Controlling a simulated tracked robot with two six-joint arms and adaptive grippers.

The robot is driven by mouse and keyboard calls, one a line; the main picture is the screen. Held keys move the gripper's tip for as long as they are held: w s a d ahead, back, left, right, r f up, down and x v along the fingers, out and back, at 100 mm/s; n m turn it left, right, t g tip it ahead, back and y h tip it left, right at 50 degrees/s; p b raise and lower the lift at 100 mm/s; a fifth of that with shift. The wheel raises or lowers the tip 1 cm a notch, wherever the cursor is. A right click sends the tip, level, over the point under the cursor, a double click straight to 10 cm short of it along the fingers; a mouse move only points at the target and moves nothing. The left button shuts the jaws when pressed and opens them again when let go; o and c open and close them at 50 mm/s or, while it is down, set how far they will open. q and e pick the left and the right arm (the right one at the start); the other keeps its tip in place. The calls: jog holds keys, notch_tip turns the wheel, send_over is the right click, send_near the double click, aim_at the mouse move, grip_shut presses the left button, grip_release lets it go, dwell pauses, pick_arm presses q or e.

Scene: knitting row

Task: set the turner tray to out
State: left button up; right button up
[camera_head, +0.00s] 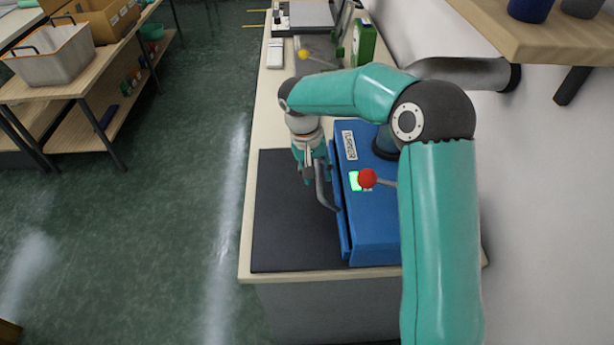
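The turner (376,225) is a blue machine with a white "TURNER" label, on the bench at the right. Its tray front (341,215) is a blue panel on the machine's left side, close against the body. A grey curved handle (323,190) stands out from that panel to the left. My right gripper (308,176) points down at the handle's far end, touching it or very near it. Its fingertips are small and partly hidden, so I cannot tell whether they are shut on the handle. My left gripper is not in view.
A red-knobbed lever (367,178) and a lit green patch (355,181) are on the turner. A dark mat (290,235) leaves clear room left of the tray. A yellow-knobbed lever (304,55) and a green device (363,42) stand farther back. A shelf (540,40) overhangs at upper right.

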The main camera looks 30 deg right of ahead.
grip_shut()
